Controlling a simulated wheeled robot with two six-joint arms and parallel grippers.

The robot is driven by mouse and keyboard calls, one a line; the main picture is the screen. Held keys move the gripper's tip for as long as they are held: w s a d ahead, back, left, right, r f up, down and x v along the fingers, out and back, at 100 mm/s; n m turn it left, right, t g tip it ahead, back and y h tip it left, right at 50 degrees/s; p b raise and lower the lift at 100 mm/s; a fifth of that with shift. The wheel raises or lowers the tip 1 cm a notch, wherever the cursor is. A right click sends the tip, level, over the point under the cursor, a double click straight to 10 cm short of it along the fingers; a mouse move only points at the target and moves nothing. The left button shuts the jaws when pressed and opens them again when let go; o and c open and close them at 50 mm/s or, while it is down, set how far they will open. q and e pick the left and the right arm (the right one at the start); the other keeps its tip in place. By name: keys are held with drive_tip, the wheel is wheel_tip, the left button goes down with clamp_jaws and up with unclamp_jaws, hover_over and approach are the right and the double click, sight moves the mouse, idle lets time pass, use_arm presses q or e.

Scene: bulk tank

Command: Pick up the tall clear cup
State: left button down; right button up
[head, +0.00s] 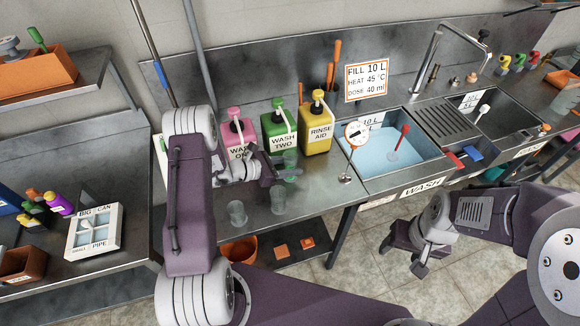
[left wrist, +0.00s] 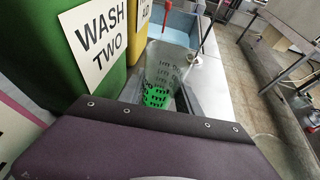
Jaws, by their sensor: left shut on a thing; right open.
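The tall clear cup (head: 291,160) has printed measuring marks and shows green in its lower part. It is upright between the fingers of my left gripper (head: 278,171), which is shut on it, in front of the green bottle. In the left wrist view the cup (left wrist: 163,72) stands between the two fingers, its lower end hidden by the gripper body. I cannot tell whether it touches the counter. Two other clear cups, one (head: 237,213) and another (head: 278,200), stand near the counter's front edge. My right gripper (head: 408,256) is open and empty, low over the floor at right.
Pink (head: 238,132), green (head: 279,128) and yellow (head: 317,128) pump bottles stand behind the cup. Some counter between the cups and sink is bare.

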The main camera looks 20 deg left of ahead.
sight(284, 159)
use_arm(q)
drive_tip(key=shift+r, duration=0.65)
wheel_tip(284, 159, up, 3)
drive_tip(key=shift+d+f, duration=0.1)
drive_tip(key=s+d+r+b, duration=0.1)
drive_tip(key=d+r+b, duration=0.1)
drive_tip(key=d+r, duration=0.4)
drive_tip(key=d, duration=0.5)
drive_tip(key=shift+s+d+r, duration=0.15)
drive_tip(key=shift+s+r, duration=0.2)
drive_tip(key=shift+r, duration=0.05)
